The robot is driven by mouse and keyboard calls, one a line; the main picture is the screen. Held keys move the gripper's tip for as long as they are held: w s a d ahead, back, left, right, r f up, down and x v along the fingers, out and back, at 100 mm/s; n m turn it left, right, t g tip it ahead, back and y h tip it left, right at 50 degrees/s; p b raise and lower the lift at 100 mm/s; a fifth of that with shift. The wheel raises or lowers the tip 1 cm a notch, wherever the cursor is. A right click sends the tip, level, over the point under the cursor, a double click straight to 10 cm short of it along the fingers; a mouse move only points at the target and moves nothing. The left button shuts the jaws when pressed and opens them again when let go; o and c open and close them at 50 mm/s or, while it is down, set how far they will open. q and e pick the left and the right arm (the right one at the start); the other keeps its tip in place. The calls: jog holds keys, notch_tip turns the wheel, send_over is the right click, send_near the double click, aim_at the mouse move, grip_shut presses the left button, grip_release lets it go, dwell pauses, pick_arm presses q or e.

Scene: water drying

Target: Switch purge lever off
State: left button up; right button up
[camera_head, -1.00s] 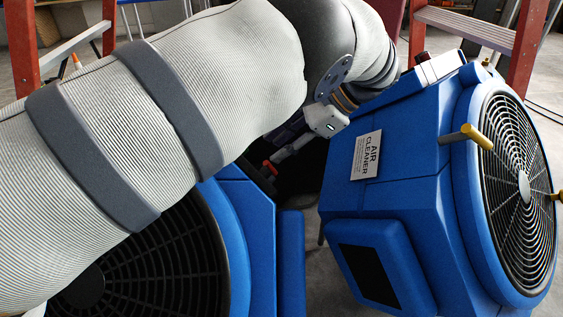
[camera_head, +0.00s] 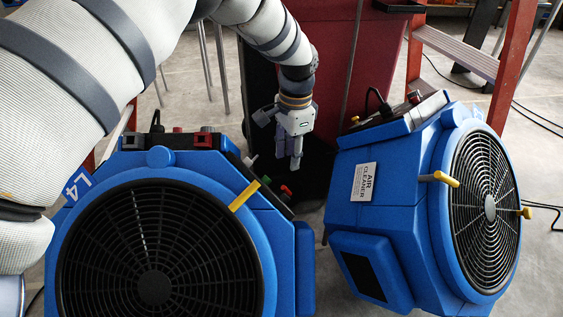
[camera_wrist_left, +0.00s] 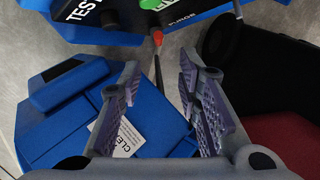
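The purge lever, with a red tip, shows on the black side panel of the left blue machine (camera_head: 290,250) in the head view. Its red tip (camera_head: 286,190) also shows near the top of the wrist view (camera_wrist_left: 158,38), by the printed word PURGE. My left gripper (camera_head: 288,158) points down just above and behind the lever, apart from it. In the wrist view its two padded fingers (camera_wrist_left: 158,72) are spread with nothing between them. My right gripper is in neither view.
A green-tipped switch (camera_head: 252,160) and a yellow handle (camera_head: 245,194) stick out near the lever. The blue air cleaner (camera_head: 385,200) stands close on the right, leaving a narrow gap.

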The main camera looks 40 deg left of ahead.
pick_arm(q)
jog(key=f+b, duration=0.2)
jog(key=f, duration=0.4)
jog(key=f+b, duration=0.2)
jog(key=f, duration=0.4)
jog(key=shift+w+a+f, duration=0.2)
jog(key=shift+f, duration=0.15)
jog(key=shift+r, duration=0.1)
grip_shut()
